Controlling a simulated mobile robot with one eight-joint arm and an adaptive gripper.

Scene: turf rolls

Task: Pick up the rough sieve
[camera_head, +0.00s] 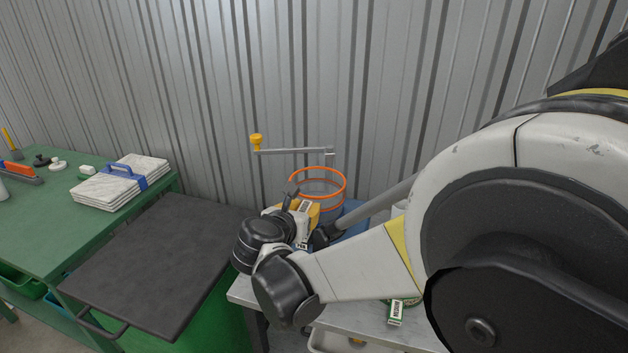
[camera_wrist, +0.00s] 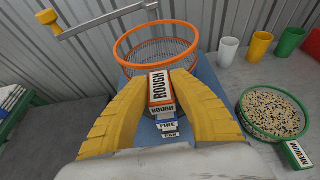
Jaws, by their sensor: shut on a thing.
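The rough sieve (camera_wrist: 122,51) has an orange rim and a wire mesh, with a block-shaped handle labelled ROUGH (camera_wrist: 159,85). My gripper (camera_wrist: 160,86) has its yellow fingers on both sides of that handle and is shut on it. In the head view the orange rim (camera_head: 345,183) shows just beyond my gripper (camera_head: 305,208), over the blue stand. Whether the sieve still touches what is below it, I cannot tell. Labels below the handle, one reading FINE (camera_wrist: 167,127), show between the fingers.
A crank arm with a yellow knob (camera_head: 256,142) stands behind the sieve by the metal wall. At right in the wrist view are a green MEDIUM sieve (camera_wrist: 270,113) full of grains and several cups (camera_wrist: 228,51). A dark board (camera_head: 160,255) and green table (camera_head: 50,215) lie left.

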